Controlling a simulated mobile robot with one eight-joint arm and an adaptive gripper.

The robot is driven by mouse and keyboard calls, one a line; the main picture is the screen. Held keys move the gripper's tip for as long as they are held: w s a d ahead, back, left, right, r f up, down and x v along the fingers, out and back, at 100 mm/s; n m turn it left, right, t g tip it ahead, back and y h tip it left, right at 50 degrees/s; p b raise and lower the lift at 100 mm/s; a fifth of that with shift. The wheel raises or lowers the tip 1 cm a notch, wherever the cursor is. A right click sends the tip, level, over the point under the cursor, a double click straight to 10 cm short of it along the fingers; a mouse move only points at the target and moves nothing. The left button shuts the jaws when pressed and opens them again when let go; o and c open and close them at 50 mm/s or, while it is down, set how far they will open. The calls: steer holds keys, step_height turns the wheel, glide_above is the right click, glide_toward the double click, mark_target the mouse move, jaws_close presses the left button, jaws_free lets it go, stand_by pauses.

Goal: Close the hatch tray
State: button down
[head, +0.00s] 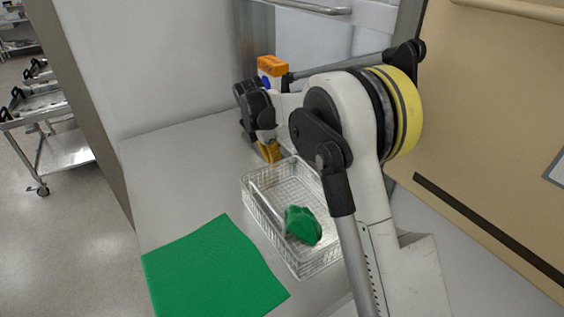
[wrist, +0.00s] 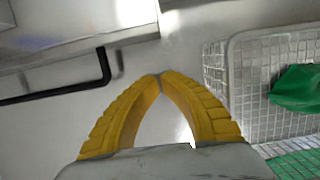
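My gripper (head: 270,153) points down just past the far left corner of a wire basket (head: 252,208). In the wrist view the yellow fingertips (wrist: 158,76) meet at the tips, with an empty gap behind them. A pale grey flat surface (head: 165,185) carries the basket; I cannot tell whether this surface is the hatch tray. A dark bent bar (wrist: 60,92), like a handle, lies left of the fingers in the wrist view.
A crumpled green cloth (head: 303,225) lies in the basket. A flat green cloth (head: 210,268) lies at the near left. A metal bar handle (head: 310,8) is at the back. A beige panel (head: 490,130) stands on the right, and a steel cart (head: 65,150) is far left.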

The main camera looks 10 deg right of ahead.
steer(key=v, duration=0.7)
steer(key=shift+d+r+p, duration=0.2)
steer(key=shift+r+p, duration=0.1)
steer(key=shift+p, duration=0.1)
steer(key=c, duration=2)
jaws_free()
steer(key=shift+a+r, duration=0.15)
steer(key=shift+r, duration=0.15)
steer(key=o, duration=0.5)
steer(key=shift+w+a+r+m, duration=0.1)
steer(key=shift+r+m, duration=0.2)
steer(key=w+r+m+t+y+p, duration=0.2)
steer(key=w+m+t+y+p, duration=0.35)
steer(key=w+m, duration=1.05)
steer(key=shift+m+g+h, duration=0.7)
steer(key=shift+g+h, duration=0.05)
steer(key=shift+g, duration=0.2)
steer(key=f, duration=0.3)
steer(key=w+a+f+p, duration=0.1)
steer(key=f, duration=0.2)
steer(key=f+p, duration=0.1)
steer(key=f, duration=0.2)
steer(key=shift+w+a+f, duration=0.15)
steer(key=shift+a+f, duration=0.1)
steer(key=shift+a, duration=0.1)
jaws_close()
